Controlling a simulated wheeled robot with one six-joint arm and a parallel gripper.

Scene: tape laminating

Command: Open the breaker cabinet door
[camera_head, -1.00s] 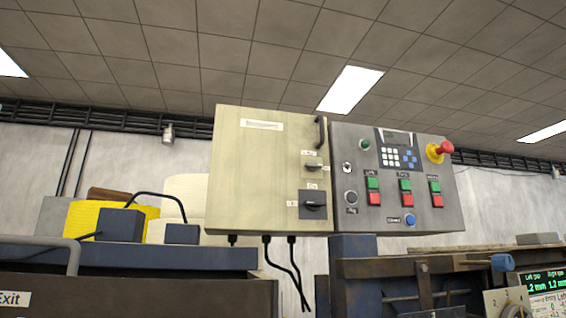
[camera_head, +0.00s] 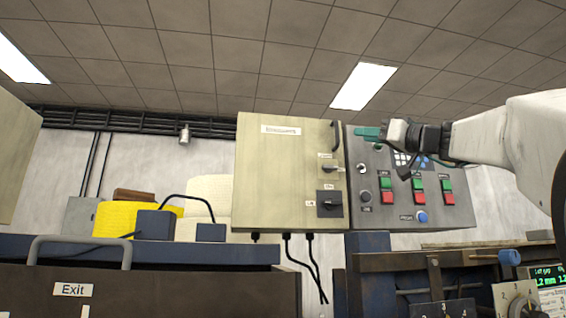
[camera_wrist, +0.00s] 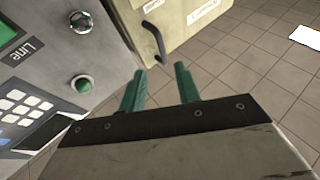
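The breaker cabinet (camera_head: 285,180) is a beige box in the middle of the head view, and its door looks shut. Its dark bow handle (camera_head: 335,136) is at the door's upper right edge. It also shows in the wrist view as a curved black handle (camera_wrist: 158,42) on the beige face. My gripper (camera_head: 366,133) has come from the right, in front of the control panel's top, with its green fingers pointing left at the handle. In the wrist view the two green fingers (camera_wrist: 160,72) are apart and empty, with the handle just beyond their tips.
The grey control panel (camera_head: 405,212) with buttons and a keypad adjoins the cabinet's right side, partly hidden by my arm. A small rotary switch (camera_head: 331,168) and a larger black one (camera_head: 330,204) sit below the handle. Cables (camera_head: 318,275) hang beneath.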

